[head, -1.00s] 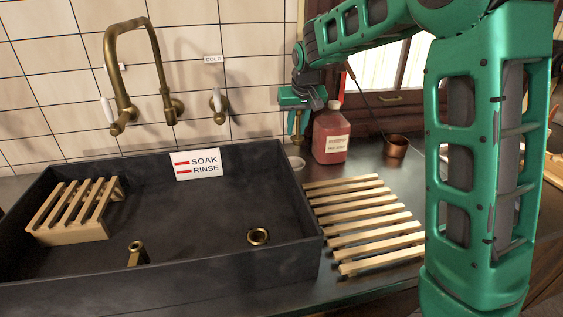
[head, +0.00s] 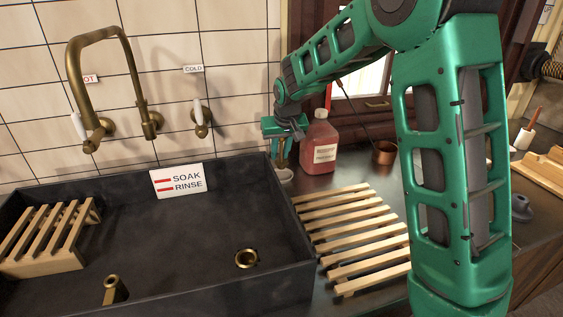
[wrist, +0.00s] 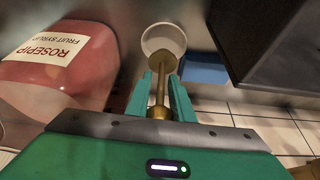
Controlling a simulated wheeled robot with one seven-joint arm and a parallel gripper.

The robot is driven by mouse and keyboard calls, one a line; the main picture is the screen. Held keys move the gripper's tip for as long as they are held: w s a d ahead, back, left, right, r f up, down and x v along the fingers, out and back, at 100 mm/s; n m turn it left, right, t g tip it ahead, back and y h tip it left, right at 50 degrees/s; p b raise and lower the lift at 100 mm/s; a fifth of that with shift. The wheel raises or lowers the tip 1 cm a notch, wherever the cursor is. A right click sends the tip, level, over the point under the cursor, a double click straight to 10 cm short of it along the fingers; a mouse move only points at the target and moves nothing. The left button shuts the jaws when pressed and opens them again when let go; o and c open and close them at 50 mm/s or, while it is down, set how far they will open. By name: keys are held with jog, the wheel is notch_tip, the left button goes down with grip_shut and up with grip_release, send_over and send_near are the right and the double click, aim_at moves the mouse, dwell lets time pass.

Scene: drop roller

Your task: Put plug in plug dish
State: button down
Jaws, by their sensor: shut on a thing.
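My gripper (head: 282,156) is shut on the brass plug (wrist: 159,92), gripping its narrow stem. The plug's wider head points away from my gripper in the wrist view. The plug dish (wrist: 164,38) is a small white round dish, and the plug's head overlaps its near part there. In the head view the dish (head: 284,178) stands on the counter behind the right wall of the sink, just below my fingers. The plug (head: 281,165) shows only as a small brass piece at the dish. I cannot tell whether it touches the dish.
A red syrup bottle (head: 320,143) stands close to the right of my gripper. The dark sink (head: 215,235) lies to the left. A wooden slatted rack (head: 352,225) and a copper cup (head: 384,153) are on the counter to the right.

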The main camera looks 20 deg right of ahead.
aim_at(281, 155)
notch_tip(281, 155, down, 3)
jog(key=shift+f, duration=0.15)
jog(key=c, duration=1.5)
grip_release()
jog(key=shift+c, duration=0.2)
jog(key=v, duration=1.2)
jog(key=s+d+m+g, duration=0.1)
jog(key=s+d+m, duration=0.1)
jog(key=s+d, duration=0.7)
jog(key=s+d+m+g, duration=0.1)
jog(key=s+d, duration=0.5)
jog(key=s, duration=0.6)
jog(key=s+d+f+m+g, duration=0.1)
jog(key=s+f, duration=0.1)
jog(key=s, duration=0.8)
jog(key=s+d+f+m+g, duration=0.1)
jog(key=s+d+f+m, duration=0.1)
jog(key=s, duration=0.9)
jog(key=shift+d+f+g, duration=0.15)
jog(key=shift+f+g, duration=0.15)
jog(key=shift+f, duration=0.35)
